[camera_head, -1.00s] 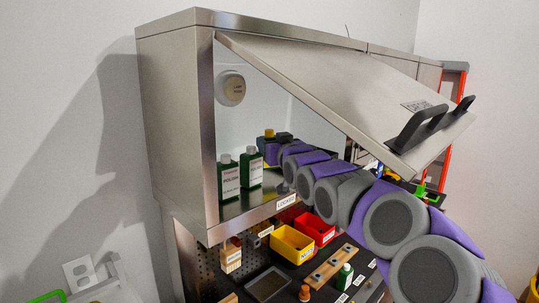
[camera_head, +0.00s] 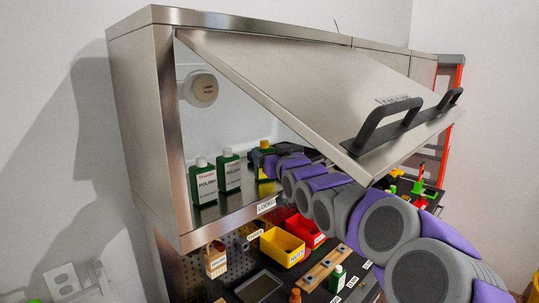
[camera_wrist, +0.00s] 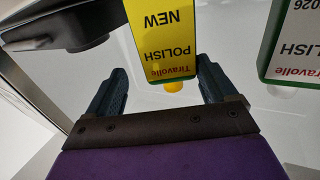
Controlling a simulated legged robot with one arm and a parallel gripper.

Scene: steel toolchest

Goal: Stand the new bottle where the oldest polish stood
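The new bottle (camera_head: 262,169) is green with a yellow label and a yellow-orange cap, upright on the cabinet shelf. In the wrist view its label reads NEW POLISH (camera_wrist: 168,40), upside down. My gripper (camera_wrist: 160,75) is open, its fingertips on either side of the bottle's cap end. A gap shows on the left; I cannot tell whether the right finger touches. Two green polish bottles with white labels, one on the left (camera_head: 203,184) and one beside it (camera_head: 229,173), stand on the shelf. A white-labelled bottle marked 2026 (camera_wrist: 293,45) is near the gripper in the wrist view.
The cabinet's steel flap door (camera_head: 300,90) is raised above my arm, with black handles (camera_head: 390,125). A round lamp puck (camera_head: 204,88) is on the inner wall. Below are yellow (camera_head: 282,247) and red (camera_head: 306,231) bins, a tray (camera_head: 259,286) and a wooden block (camera_head: 325,268).

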